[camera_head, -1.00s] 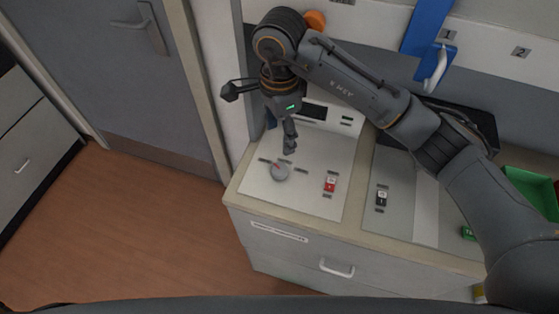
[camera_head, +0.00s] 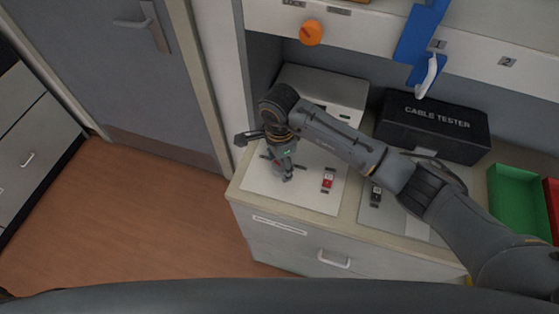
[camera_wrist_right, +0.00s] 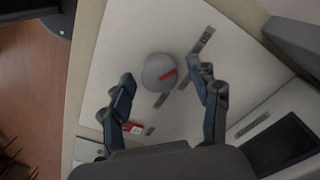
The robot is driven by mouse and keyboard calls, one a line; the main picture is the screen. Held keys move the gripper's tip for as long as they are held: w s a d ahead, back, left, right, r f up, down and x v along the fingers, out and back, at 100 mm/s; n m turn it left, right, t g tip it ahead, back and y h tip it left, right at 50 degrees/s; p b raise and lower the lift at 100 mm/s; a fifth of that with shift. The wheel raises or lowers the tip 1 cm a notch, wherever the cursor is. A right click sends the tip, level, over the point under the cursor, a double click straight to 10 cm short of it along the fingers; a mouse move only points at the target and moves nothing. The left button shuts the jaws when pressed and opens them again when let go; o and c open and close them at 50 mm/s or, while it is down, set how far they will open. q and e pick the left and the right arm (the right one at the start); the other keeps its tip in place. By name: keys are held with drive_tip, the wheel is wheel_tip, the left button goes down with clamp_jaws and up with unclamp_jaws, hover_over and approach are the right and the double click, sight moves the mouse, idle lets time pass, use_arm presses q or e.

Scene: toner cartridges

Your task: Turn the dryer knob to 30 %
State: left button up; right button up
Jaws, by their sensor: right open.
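A round grey knob (camera_wrist_right: 158,71) with a red pointer line sits on the white panel (camera_wrist_right: 112,55) in the right wrist view. In the head view my right gripper (camera_head: 284,173) points down over the panel and mostly hides the knob. My left gripper is not in view.
A red switch (camera_head: 328,181) and a black switch (camera_head: 376,194) sit right of the gripper. An orange knob (camera_head: 311,32) is on the shelf front above. A black cable tester case (camera_head: 434,124) and a green bin (camera_head: 520,200) stand further right.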

drive_tip(key=c, duration=1.2)
